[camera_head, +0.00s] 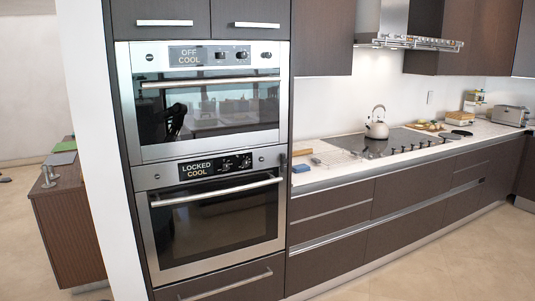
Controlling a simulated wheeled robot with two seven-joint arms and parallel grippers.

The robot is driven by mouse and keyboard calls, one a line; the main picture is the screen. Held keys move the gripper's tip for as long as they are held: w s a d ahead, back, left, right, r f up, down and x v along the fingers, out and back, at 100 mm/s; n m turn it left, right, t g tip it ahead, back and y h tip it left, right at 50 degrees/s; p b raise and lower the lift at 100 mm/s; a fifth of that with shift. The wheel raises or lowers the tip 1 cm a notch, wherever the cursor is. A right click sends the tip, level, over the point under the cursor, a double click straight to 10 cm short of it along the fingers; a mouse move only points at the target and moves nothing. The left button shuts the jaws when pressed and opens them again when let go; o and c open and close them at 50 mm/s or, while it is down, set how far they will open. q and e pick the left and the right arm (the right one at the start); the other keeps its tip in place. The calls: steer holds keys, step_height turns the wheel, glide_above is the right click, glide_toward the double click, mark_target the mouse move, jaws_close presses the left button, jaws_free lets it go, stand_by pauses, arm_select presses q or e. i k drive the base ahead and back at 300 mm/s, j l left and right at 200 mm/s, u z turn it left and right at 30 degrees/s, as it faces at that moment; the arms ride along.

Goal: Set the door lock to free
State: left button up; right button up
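Two ovens are stacked in a dark cabinet. The lower oven (216,222) has a display (197,169) reading "LOCKED COOL", with dark knobs (236,163) to its right. Its door is shut, with a long silver handle (217,190). A small dark piece (284,160) sticks out at the right edge of the lower oven's panel; I cannot tell whether it is the door lock. The upper oven (210,106) is also shut, and its display (189,56) reads "OFF COOL". Neither of my grippers is in view.
A drawer (222,287) is below the ovens. To the right runs a white counter (305,180) with a cooktop (371,145), a kettle (377,124) and a toaster (509,115). A low wooden cabinet (68,222) stands at the left behind a white wall. Floor at the lower right is clear.

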mark_target(284, 160)
steer(key=i, duration=0.2)
steer(key=i+u, duration=0.15)
steer(key=u, duration=0.3)
steer(key=i+l+u, duration=0.15)
steer(key=u, duration=0.25)
steer(key=i+l+u, duration=0.15)
steer(key=u, duration=0.3)
steer(key=i+l+u, duration=0.1)
steer(key=l, duration=0.3)
steer(key=i+l, duration=0.2)
steer(key=l, duration=0.15)
steer(key=i+l+u, duration=0.15)
steer(key=l, duration=0.25)
steer(key=i+l, duration=0.15)
steer(key=l, duration=0.25)
steer(key=i+l+u, duration=0.15)
steer(key=l, duration=0.25)
